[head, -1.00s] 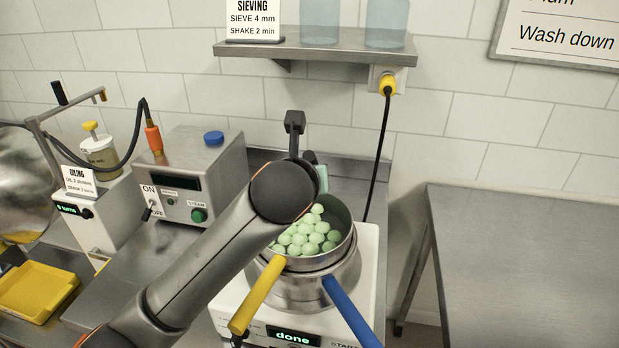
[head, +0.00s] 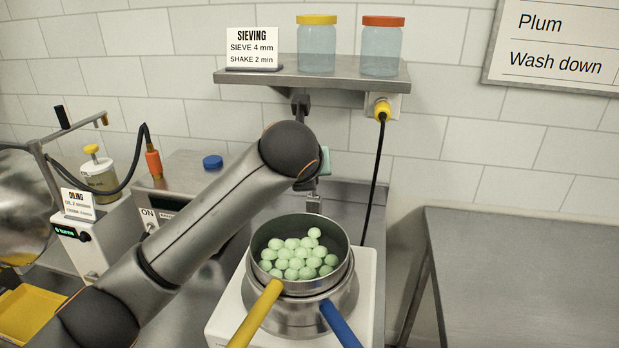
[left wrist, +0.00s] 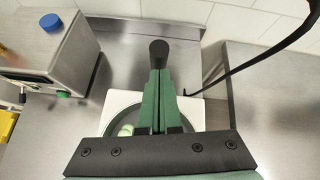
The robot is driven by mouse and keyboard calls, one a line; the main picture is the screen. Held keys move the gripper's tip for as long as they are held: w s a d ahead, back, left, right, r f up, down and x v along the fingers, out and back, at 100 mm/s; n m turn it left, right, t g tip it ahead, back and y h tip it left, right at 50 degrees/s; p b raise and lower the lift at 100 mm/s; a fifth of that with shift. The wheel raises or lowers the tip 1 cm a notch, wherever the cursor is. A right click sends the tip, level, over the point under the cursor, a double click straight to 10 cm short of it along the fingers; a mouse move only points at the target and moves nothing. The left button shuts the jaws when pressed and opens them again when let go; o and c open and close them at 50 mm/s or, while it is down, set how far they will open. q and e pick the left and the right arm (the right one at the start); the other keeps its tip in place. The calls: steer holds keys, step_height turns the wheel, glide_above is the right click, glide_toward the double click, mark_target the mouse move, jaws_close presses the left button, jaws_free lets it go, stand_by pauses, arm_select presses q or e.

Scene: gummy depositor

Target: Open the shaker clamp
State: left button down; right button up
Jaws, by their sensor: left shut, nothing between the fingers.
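The shaker (head: 367,300) is a white unit with a steel sieve (head: 257,246) on it, holding several pale green gummies. A small grey metal piece (head: 313,203), perhaps part of the clamp, stands just behind the sieve. In the left wrist view a black round-ended piece (left wrist: 158,50), which looks like the clamp handle, shows just past my green fingertips. My left gripper (left wrist: 160,73) is shut and holds nothing; contact with the handle cannot be told. In the head view my own arm hides the fingers and most of the clamp. My right gripper is out of view.
A yellow handle (head: 256,315) and a blue handle (head: 340,324) stick out towards me. A shelf (head: 330,82) with two jars hangs above. A black cable (head: 376,190) runs down the wall. The right-hand steel table (head: 520,270) is clear.

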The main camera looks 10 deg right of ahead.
arm_select(q)
steer(key=shift+w+r, duration=0.15)
steer(key=shift+r, duration=0.2)
stand_by(0.3)
